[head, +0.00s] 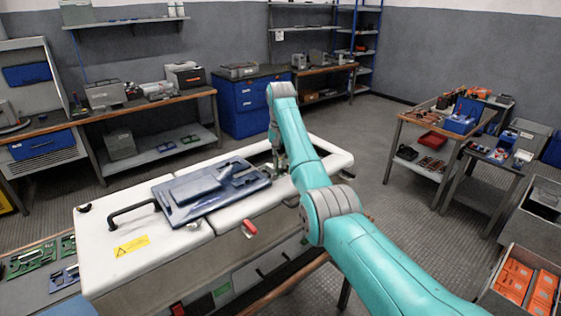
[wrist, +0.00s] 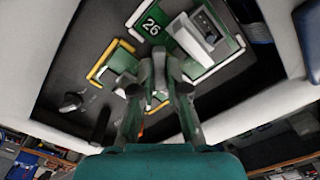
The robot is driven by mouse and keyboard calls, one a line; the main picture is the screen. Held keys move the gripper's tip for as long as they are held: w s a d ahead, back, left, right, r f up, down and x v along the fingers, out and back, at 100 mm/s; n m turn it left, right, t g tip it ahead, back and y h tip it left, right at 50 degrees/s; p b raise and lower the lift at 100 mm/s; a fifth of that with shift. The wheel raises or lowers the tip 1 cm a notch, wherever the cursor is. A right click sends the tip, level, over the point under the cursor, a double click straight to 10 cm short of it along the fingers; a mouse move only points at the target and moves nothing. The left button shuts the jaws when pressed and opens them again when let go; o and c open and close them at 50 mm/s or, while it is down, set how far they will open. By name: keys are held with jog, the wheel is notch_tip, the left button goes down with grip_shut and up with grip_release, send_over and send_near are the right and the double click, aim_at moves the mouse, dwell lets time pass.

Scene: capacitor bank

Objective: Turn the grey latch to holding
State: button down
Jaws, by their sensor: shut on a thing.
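My gripper (head: 279,168) reaches down into an opening in the top of the white cabinet (head: 130,240), right of the blue cover. In the wrist view, my gripper (wrist: 162,84) has its fingertips close together on a small grey piece, which looks like the grey latch. The fingers hide most of it, so its setting cannot be read. Yellow and white edging (wrist: 108,60) runs beside the plate.
The blue cover (head: 212,190) lies on the cabinet top, beside a black handle (head: 133,207). A red handle (head: 249,227) is on the cabinet front.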

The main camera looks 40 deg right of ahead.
jog(key=m, duration=0.4)
jog(key=shift+m, duration=2.2)
jog(key=c, duration=1.2)
grip_release()
